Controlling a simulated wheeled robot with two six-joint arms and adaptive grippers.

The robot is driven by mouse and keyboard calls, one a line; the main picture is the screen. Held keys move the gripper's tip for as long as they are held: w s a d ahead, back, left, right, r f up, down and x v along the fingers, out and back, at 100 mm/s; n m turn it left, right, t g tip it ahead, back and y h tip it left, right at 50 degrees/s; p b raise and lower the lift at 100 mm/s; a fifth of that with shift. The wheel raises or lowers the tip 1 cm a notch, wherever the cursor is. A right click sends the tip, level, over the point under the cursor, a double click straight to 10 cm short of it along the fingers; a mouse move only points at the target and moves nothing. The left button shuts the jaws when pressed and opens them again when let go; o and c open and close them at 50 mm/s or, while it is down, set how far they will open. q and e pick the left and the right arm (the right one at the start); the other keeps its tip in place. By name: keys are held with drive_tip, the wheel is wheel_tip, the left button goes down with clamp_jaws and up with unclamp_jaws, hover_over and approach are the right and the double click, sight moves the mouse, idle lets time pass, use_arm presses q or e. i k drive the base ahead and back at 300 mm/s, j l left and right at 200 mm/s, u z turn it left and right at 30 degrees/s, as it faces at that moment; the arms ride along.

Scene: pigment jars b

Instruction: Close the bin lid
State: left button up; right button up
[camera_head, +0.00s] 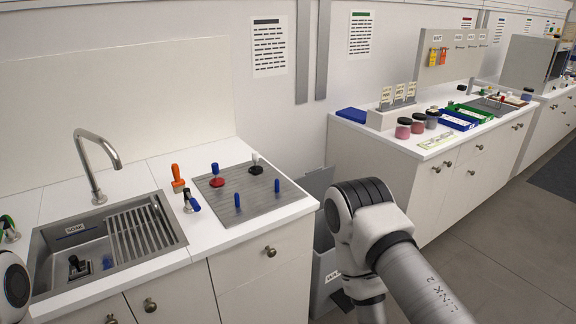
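A grey bin (322,295) stands on the floor in the gap between the two counters, with a white label on its front. A grey panel (318,182) stands up behind it and looks like its raised lid. A dark opening shows below the panel. My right arm crosses in front of the bin and hides its right part. My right gripper is not in view. Only a rounded piece of my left arm shows at the left edge, and my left gripper is not in view.
The left counter (230,236) holds a sink (75,240), a grey mat (290,198) with small tools, and an orange-handled tool (177,178). The right counter (375,132) holds jars (403,128), a blue tray (458,121) and a green tray (470,111). Open floor lies at the right.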

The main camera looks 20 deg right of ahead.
sight(316, 182)
drive_tip(key=i+l+z, duration=1.1)
drive_tip(key=k+j, duration=0.05)
drive_tip(key=j, duration=0.05)
